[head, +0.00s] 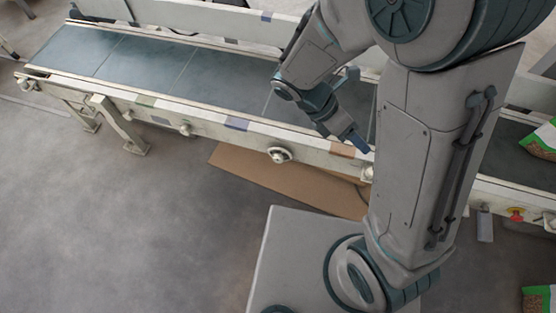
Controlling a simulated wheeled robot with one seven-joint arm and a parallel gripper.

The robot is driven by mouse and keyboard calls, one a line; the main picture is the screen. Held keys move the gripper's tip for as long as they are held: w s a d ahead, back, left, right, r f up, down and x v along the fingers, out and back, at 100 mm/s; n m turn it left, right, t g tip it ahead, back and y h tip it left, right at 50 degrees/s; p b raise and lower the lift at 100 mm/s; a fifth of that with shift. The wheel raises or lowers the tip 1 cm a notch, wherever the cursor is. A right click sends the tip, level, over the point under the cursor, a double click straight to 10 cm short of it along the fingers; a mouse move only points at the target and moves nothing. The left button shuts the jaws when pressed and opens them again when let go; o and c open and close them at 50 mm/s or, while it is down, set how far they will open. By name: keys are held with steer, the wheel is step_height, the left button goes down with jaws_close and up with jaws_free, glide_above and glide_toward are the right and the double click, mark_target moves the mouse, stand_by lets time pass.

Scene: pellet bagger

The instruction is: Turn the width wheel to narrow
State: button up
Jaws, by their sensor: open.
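A pale round handwheel (279,154) with a dark ring stands out from the near side rail of the conveyor (225,80); I take it to be the width wheel. No narrow or wide marking is legible on it. My gripper (356,143) is over the near rail, to the right of this wheel and apart from it. Its blue-grey fingers point down and to the right, open, with nothing seen between them. My arm hides part of the belt and rail to the right.
Smaller knobs (185,129) sit along the same rail, which has green, blue and orange patches. Brown cardboard (285,182) lies on the floor below. A red button (517,215) and green pellet bags (543,138) are at the right. The grey floor at left is clear.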

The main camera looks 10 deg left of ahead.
steer(key=w+a+f+n+t+h+b, duration=0.1)
steer(key=a+f+n+t+h+b, duration=0.3)
steer(key=f+n, duration=0.7)
steer(key=n+t+y+b, duration=1.2)
steer(key=n+t, duration=0.2)
steer(key=n, duration=2.1)
glide_toward(278, 161)
steer(key=w+b, duration=0.1)
steer(key=w, duration=0.2)
steer(key=w+b, duration=0.1)
steer(key=w, duration=0.1)
steer(key=w+b, duration=0.1)
steer(key=w, duration=0.2)
steer(key=shift+w+d+f, duration=0.15)
steer(key=shift+w+f, duration=0.2)
steer(key=shift+m, duration=0.3)
steer(key=c, duration=1)
